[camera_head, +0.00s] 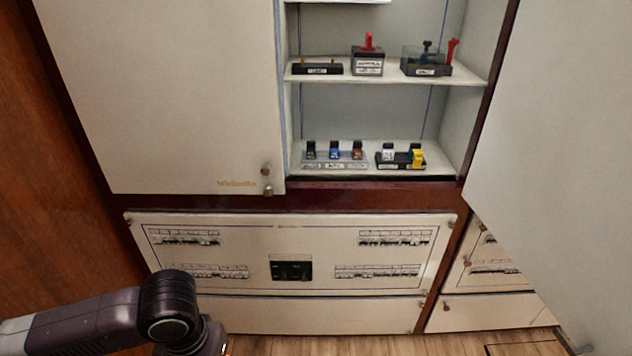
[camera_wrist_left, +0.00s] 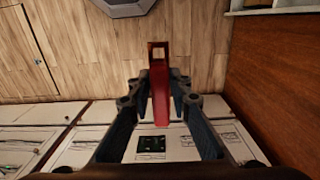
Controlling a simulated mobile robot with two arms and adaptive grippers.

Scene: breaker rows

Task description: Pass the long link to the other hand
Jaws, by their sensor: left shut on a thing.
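In the head view my left arm comes in at the lower left; the gripper itself and the link are out of frame there. My right gripper is in neither view.
A white cabinet has an open bay with an upper shelf (camera_head: 390,76) and a lower shelf (camera_head: 440,166), both holding small labelled devices. A breaker panel (camera_head: 290,232) is below. An open door (camera_head: 560,130) stands at right. Wooden floor (camera_head: 380,346) shows in front.

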